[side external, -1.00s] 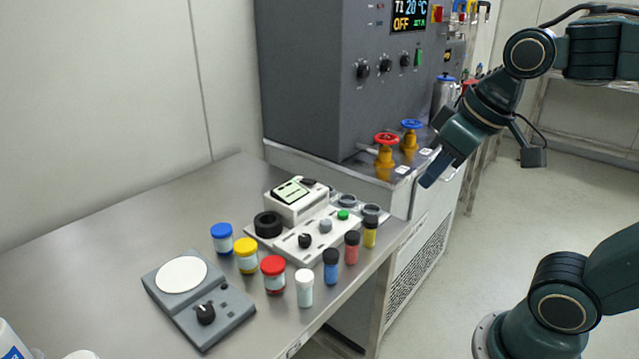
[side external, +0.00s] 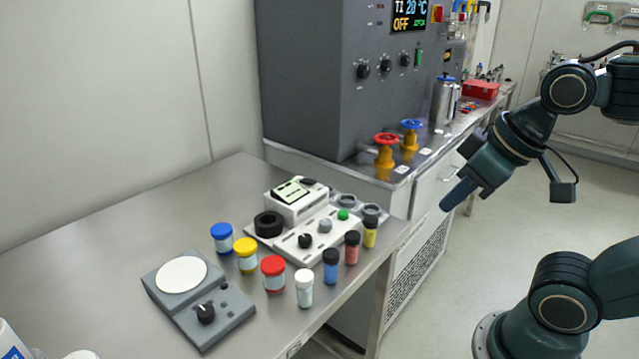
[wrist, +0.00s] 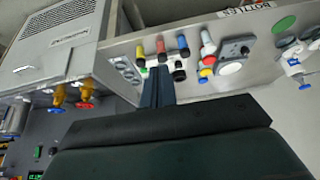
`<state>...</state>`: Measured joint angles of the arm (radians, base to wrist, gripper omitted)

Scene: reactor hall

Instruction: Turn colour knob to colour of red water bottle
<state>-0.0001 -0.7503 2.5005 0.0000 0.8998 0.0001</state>
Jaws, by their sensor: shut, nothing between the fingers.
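My gripper (side external: 458,196) is shut and empty. It hangs in the air right of the bench, pointing down-left, well clear of every object. In the wrist view its closed fingers (wrist: 157,88) point at the bench. A jar with a red cap (side external: 273,275) stands upright on the bench; a small red vial with a black cap (side external: 351,248) stands to its right. I cannot tell which is the red water bottle. Black knobs show on the white device (side external: 305,241), the grey scale-like unit (side external: 205,313) and the cabinet panel (side external: 385,66). No colour marks are readable around them.
Blue-capped (side external: 222,238), yellow-capped (side external: 246,256) and white-capped (side external: 304,287) containers, a blue vial (side external: 331,267) and a yellow vial (side external: 370,233) stand near the device. Yellow valves with red (side external: 386,139) and blue (side external: 411,125) handwheels stand before the cabinet.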

